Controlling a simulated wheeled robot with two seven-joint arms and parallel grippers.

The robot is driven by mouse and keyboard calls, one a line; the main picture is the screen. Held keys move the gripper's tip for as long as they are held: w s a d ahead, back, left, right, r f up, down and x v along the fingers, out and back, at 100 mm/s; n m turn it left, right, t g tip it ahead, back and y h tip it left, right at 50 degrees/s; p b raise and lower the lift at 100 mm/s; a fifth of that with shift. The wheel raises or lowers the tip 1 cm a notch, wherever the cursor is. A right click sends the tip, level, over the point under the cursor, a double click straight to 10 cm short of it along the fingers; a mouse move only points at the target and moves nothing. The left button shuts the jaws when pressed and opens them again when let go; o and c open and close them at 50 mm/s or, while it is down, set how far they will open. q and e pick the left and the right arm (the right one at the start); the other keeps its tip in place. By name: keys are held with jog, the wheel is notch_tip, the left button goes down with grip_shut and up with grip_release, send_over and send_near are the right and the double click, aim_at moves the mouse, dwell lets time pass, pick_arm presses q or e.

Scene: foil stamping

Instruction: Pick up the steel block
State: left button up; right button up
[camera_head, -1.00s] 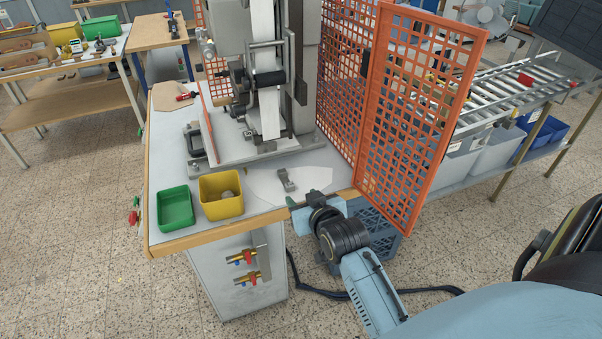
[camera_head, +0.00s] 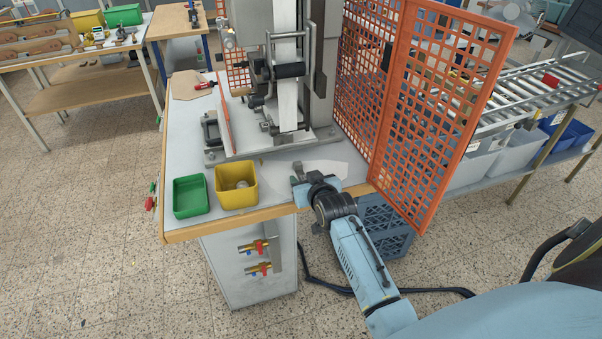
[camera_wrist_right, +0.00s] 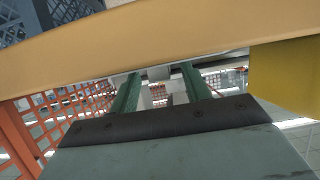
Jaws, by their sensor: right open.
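A small grey steel piece (camera_head: 297,168), which looks like the steel block, stands on the grey worktable near its front edge, right of the yellow bin. My right gripper (camera_head: 303,184) is at the table's front edge, just in front of it, and hides its lower part. In the right wrist view the two green fingers (camera_wrist_right: 161,80) are apart. A pale grey shape (camera_wrist_right: 159,72) shows between their tips; I cannot tell whether they touch it. My left gripper is not in view.
A green bin (camera_head: 190,197) and a yellow bin (camera_head: 237,187) stand left of the gripper. The stamping press (camera_head: 325,80) rises behind. An orange mesh guard (camera_head: 440,120) stands close on the right. The table's wooden edge (camera_wrist_right: 140,45) crosses the wrist view.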

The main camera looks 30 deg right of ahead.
grip_shut()
jog(key=shift+r, duration=0.15)
dwell(0.4)
jog(key=shift+s+r, duration=0.15)
jog(key=shift+r, duration=0.4)
jog(key=r, duration=0.5)
jog(key=shift+s+a+r, duration=0.15)
jog(key=shift+s+r, duration=0.2)
jog(key=shift+r, duration=0.05)
jog(key=s+a+b, duration=0.1)
jog(key=s+a, duration=0.3)
jog(key=s, duration=1.4)
jog(key=w+a+f+n+y+b, duration=0.2)
jog(key=w+a+y+b, duration=0.1)
jog(key=w+a+b, duration=0.4)
jog(key=shift+w+a+n+t+b, duration=0.3)
jog(key=shift+a+b, duration=0.6)
jog(key=shift+a, duration=0.35)
